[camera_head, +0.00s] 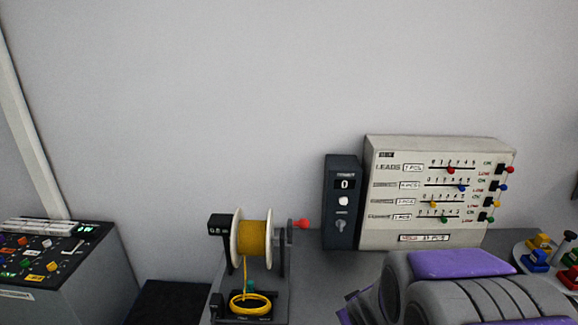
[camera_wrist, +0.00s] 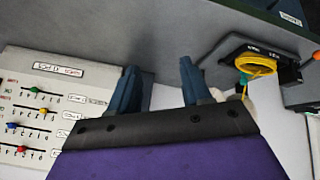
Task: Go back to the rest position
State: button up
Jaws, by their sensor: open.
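My gripper shows in the wrist view (camera_wrist: 158,85) with its two blue-grey fingers apart and nothing between them. Grey bench surface lies beyond the fingertips. My arm, purple and grey, fills the lower right of the head view; the fingers are hidden there. In the wrist view, the slider panel is to the left of the fingers and the yellow wire coil is to the right, both apart from them.
A spool of yellow wire (camera_head: 255,238) stands on the bench, with a yellow coil (camera_head: 250,303) below it. Behind my arm are a dark counter box (camera_head: 342,205) and a slider panel (camera_head: 435,195). A control box (camera_head: 50,260) stands left; coloured parts (camera_head: 540,255) sit right.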

jog(key=s+r+m+g, duration=0.1)
jog(key=s+r+g, duration=0.2)
jog(key=s, duration=0.7)
jog(key=s+a+r+m+g, duration=0.1)
jog(key=s+r+m+g, duration=0.1)
jog(key=s, duration=0.8)
jog(key=s+r+m+g, duration=0.1)
jog(key=s+r+g, duration=0.2)
jog(key=s, duration=0.8)
jog(key=shift+a+r+g, duration=0.3)
jog(key=shift+a, duration=0.05)
jog(key=shift+w, duration=0.1)
